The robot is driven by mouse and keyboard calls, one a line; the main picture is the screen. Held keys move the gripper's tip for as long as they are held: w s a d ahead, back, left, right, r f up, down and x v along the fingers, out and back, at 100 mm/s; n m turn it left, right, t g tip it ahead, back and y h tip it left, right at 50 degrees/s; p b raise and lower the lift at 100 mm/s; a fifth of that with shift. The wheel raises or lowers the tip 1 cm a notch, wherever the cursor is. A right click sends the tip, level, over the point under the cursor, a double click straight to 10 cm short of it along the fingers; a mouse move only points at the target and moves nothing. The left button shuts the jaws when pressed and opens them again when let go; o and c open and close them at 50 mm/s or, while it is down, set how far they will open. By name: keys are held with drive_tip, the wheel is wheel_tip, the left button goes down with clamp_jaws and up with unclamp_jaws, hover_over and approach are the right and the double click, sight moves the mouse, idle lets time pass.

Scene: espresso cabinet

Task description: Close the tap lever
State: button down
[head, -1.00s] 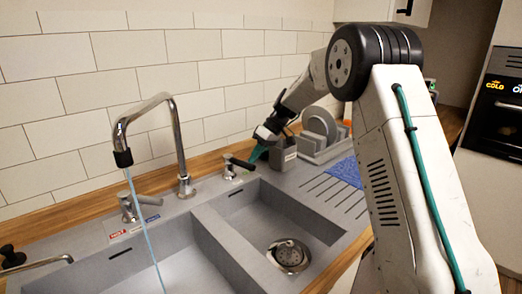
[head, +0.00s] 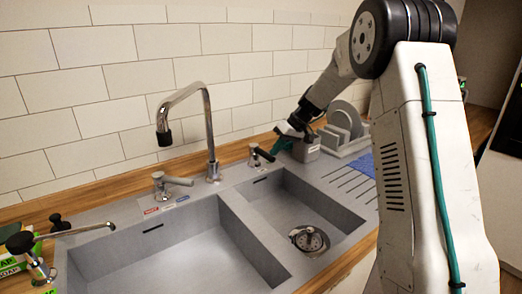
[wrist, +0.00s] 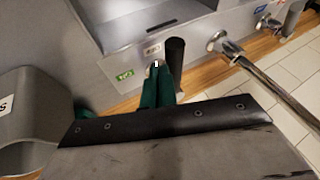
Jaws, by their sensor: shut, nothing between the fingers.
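A black-handled lever (head: 262,154) stands on the sink rim right of the faucet. It also shows in the wrist view (wrist: 175,56), behind my fingertips. My gripper (head: 282,144) is shut and empty, its green fingertips close to this lever; I cannot tell if they touch. The fingers also show in the wrist view (wrist: 160,88). A chrome lever (head: 177,182), its handle pointing right, stands left of the faucet base by red and blue labels. The tall chrome faucet (head: 208,125) has no water coming from its spout.
The grey double sink (head: 235,225) is empty. A grey holder (head: 307,149) and a dish rack with plates (head: 345,120) stand behind and right of my gripper. A tiled wall (head: 130,85) is behind. A second small tap (head: 60,226) is at left.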

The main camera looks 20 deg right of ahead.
idle(0.3)
drive_tip(key=s+d+r, duration=0.1)
drive_tip(key=d+r, duration=0.7)
drive_tip(key=r, duration=0.1)
drive_tip(key=shift+s+d+r, duration=0.15)
drive_tip(key=shift+s+d, duration=0.1)
drive_tip(key=shift+d, duration=0.1)
